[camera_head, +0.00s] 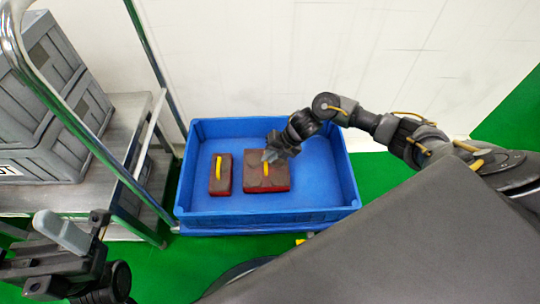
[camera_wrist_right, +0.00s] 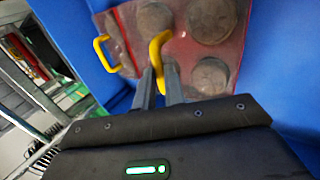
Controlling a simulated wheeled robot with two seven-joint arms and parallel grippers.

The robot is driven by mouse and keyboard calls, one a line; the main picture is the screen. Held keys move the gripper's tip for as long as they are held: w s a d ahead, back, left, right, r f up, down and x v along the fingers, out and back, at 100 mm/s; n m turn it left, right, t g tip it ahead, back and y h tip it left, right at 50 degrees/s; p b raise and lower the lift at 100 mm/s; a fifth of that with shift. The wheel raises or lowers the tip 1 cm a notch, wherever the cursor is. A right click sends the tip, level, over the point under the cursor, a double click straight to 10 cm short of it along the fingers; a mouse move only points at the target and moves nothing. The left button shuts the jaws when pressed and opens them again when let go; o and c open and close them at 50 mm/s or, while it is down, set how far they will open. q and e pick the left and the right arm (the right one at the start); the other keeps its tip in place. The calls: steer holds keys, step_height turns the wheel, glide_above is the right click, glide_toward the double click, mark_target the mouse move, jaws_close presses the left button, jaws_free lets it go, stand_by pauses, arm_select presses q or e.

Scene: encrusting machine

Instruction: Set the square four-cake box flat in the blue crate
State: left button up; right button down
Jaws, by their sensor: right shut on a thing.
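The square four-cake box (camera_head: 267,180) is dark red with a yellow handle and is inside the blue crate (camera_head: 320,170), near its middle. In the right wrist view, the box (camera_wrist_right: 180,48) shows round cakes under its clear reddish top. My right gripper (camera_head: 270,156) is shut on its yellow handle; the fingers also show in the right wrist view (camera_wrist_right: 161,80). The box looks about level; whether its underside touches the crate floor is hidden. My left gripper (camera_head: 82,238) is at the lower left, outside the crate and away from the box; its jaw gap is unclear.
A narrower red box (camera_head: 220,180) with a yellow handle lies to the left in the crate, a small gap from the square one. The crate's right side is bare. A metal trolley (camera_head: 122,115) with grey crates (camera_head: 45,95) stands at the left.

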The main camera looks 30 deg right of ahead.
steer(key=shift+f, duration=0.25)
steer(key=c, duration=1.5)
jaws_free()
